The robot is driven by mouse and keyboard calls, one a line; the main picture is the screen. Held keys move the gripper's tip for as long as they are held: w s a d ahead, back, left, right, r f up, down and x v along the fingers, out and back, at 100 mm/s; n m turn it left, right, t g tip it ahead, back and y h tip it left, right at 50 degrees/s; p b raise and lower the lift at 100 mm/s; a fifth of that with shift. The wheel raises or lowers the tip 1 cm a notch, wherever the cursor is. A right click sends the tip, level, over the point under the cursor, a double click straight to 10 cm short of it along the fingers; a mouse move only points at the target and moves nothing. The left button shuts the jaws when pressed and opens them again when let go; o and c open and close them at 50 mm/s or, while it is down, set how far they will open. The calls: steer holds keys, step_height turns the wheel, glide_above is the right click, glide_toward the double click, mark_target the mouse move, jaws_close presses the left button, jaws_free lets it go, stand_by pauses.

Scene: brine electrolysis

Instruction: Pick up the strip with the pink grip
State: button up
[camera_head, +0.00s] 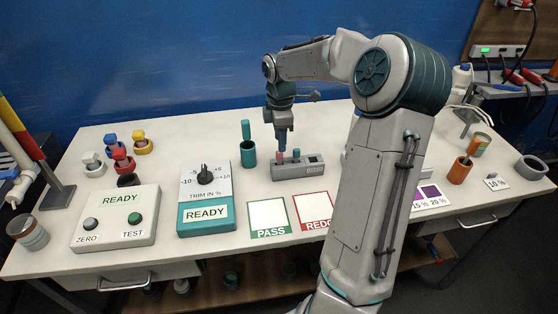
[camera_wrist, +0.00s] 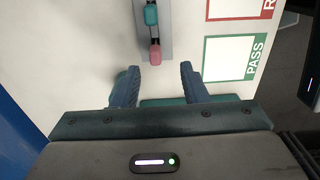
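The pink grip (camera_head: 280,157) stands at the left end of a small grey holder (camera_head: 298,171) on the white bench. In the wrist view the pink grip (camera_wrist: 155,54) lies just beyond the gap between my fingertips. The strip below the grip is hidden in the holder. My gripper (camera_head: 282,146) points down over the holder's left end. In the wrist view my gripper (camera_wrist: 158,72) has its two blue fingers spread with nothing between them. A teal grip (camera_wrist: 151,15) stands beside the pink one in the same holder.
A green cup (camera_head: 249,155) with a teal rod stands left of the holder. PASS (camera_head: 268,215) and REDO (camera_head: 315,208) cards lie in front. A trim dial box (camera_head: 205,200) is further left. My own arm hides part of the bench at right.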

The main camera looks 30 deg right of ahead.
mark_target(279, 163)
steer(key=shift+w+f+p, duration=0.15)
steer(key=shift+w+f, duration=0.05)
steer(key=shift+f, duration=1.35)
steer(key=shift+w+f+p, duration=0.15)
steer(key=shift+f, duration=1.35)
jaws_close()
